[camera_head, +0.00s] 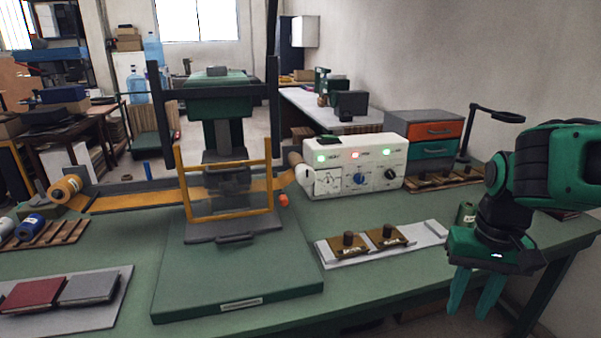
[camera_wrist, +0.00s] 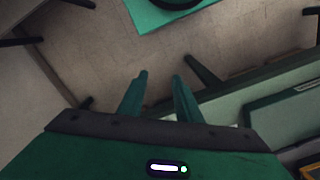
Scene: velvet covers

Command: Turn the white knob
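A white control box (camera_head: 352,166) stands on the green bench, right of the press. Its front has a white knob or dial (camera_head: 328,181) with dark marks at the left, a blue knob (camera_head: 360,179) in the middle and a dark knob (camera_head: 390,174) at the right. The white one is too small to read its angle. My gripper (camera_head: 471,311) hangs at the right, pointing down, well apart from the box and nearer the camera. Its two green fingers are apart with nothing between them. In the wrist view, my gripper (camera_wrist: 159,76) is over the bench edge and floor; no knob shows there.
A drawer unit (camera_head: 424,137) and a lamp (camera_head: 490,112) stand behind. A green canister (camera_head: 465,214) is close to my gripper.

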